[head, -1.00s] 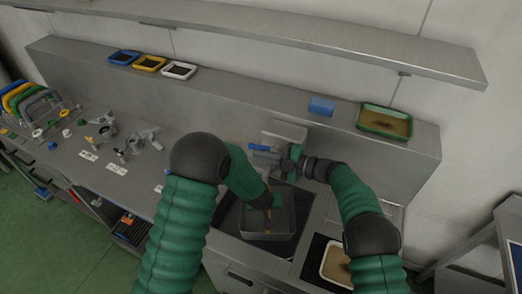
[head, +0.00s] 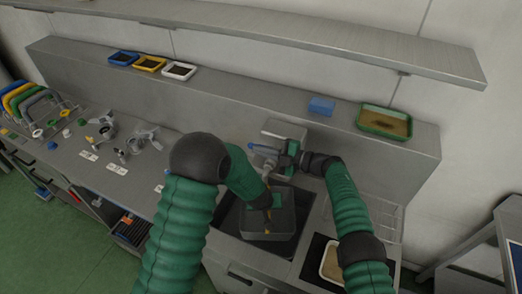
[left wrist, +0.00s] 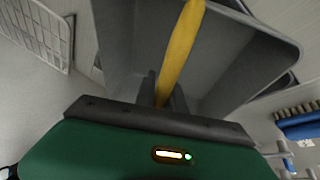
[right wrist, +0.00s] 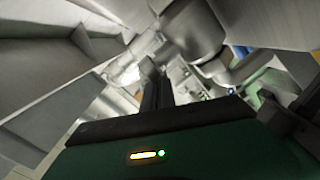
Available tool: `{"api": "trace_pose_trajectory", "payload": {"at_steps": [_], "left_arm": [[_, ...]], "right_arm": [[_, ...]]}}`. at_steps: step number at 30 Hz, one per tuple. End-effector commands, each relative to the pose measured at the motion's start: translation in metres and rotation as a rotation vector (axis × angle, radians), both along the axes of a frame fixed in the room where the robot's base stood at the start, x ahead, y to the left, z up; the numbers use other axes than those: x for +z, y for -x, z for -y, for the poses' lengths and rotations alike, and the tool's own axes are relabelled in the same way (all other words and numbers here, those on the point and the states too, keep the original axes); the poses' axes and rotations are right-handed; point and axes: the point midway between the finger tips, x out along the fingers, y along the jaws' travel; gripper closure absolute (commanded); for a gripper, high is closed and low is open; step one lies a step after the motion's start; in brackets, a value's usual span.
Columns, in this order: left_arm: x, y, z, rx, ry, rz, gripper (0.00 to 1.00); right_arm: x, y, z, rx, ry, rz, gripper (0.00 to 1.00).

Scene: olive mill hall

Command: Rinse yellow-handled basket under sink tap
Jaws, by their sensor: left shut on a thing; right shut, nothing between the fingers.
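The grey basket (head: 268,226) with a yellow handle is in the sink (head: 232,218). My left gripper (head: 267,204) is shut on the handle; the yellow handle (left wrist: 182,50) runs up from between its fingers (left wrist: 165,90) in the left wrist view, with the grey basket wall (left wrist: 235,60) behind. The tap (head: 268,160) stands at the back of the sink, with a blue-tipped lever (head: 251,147). My right gripper (head: 281,158) is shut and empty beside the tap, partly covering it. I cannot tell whether water is running.
A tray with a tan bottom (head: 333,263) lies right of the sink. A blue block (head: 321,106) and a green-rimmed tray (head: 385,122) stand on the back ledge, with blue, yellow and white trays further left. Metal parts and coloured-handled baskets (head: 30,98) crowd the left counter.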

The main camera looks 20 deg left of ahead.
Motion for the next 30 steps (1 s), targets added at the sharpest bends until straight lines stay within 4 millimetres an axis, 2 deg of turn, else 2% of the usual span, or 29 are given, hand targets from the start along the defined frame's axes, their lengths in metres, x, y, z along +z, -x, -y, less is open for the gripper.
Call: {"api": "trace_pose_trajectory", "payload": {"at_steps": [12, 25, 30], "left_arm": [[0.0002, -0.0005, 0.0, 0.0, 0.0, 0.001, 1.0], [0.0001, -0.0007, 0.0, 0.0, 0.0, 0.001, 1.0], [0.0003, -0.0006, 0.0, 0.0, 0.0, 0.001, 1.0]], "right_arm": [[-0.0002, -0.006, -0.005, -0.118, 0.001, 0.001, 1.0], [-0.0008, -0.0079, -0.0057, -0.117, 0.003, -0.001, 1.0], [0.0047, -0.0003, -0.0068, -0.114, 0.001, -0.001, 1.0]]}}
